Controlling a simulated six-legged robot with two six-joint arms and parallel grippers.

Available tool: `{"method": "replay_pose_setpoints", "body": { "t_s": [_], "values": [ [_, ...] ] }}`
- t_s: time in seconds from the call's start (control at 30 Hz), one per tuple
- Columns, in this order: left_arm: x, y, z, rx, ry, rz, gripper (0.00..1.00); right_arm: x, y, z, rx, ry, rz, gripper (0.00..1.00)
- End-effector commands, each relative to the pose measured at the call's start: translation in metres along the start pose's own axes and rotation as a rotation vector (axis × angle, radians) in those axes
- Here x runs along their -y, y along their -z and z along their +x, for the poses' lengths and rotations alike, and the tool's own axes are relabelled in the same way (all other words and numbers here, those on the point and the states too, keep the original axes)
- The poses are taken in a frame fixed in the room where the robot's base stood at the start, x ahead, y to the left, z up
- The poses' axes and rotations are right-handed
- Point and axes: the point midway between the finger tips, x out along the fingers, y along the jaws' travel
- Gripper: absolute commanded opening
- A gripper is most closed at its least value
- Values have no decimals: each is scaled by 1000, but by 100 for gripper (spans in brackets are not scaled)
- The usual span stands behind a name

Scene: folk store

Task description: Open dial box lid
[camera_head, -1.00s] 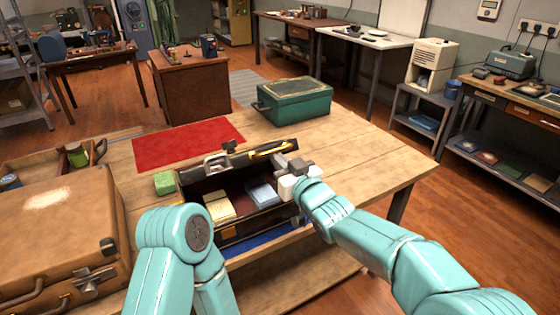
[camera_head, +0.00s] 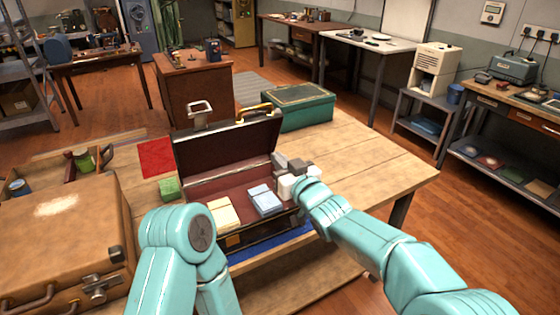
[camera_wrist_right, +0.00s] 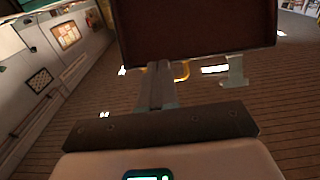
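The dial box is a dark case (camera_head: 262,231) on the wooden table, with its lid (camera_head: 225,150) standing up roughly upright and its reddish inside facing me. A metal piece (camera_head: 200,110) and a yellow handle (camera_head: 255,109) show at the lid's top edge. Cream (camera_head: 222,214) and pale blue (camera_head: 264,199) packets lie inside the box. My right gripper (camera_head: 281,161) is at the lid's right side. In the right wrist view its fingers (camera_wrist_right: 158,85) look shut together against the dark lid (camera_wrist_right: 195,30); contact is unclear.
A brown suitcase (camera_head: 62,235) stands at the left, with a tray (camera_head: 60,177) behind it. A green block (camera_head: 169,188) and red mat (camera_head: 156,158) lie left of the box. A green chest (camera_head: 300,108) stands behind. The table's right side is clear.

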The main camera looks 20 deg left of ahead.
Motion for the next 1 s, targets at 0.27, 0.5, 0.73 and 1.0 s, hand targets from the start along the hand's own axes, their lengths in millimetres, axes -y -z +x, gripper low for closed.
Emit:
{"method": "replay_pose_setpoints", "body": {
  "t_s": [0.27,0.5,0.73,1.0],
  "values": [
    [0,0,0,0,0,0,66,0,0,0,0,0,0,0],
    [3,0,8,0,0,0,66,0,-3,-6,0,0,0,0],
    [12,0,32,0,0,0,66,0,-4,-31,-1,-1,-1,0],
    [19,1,52,0,0,0,66,0,-3,-61,-1,-1,-1,0]
  ]
}}
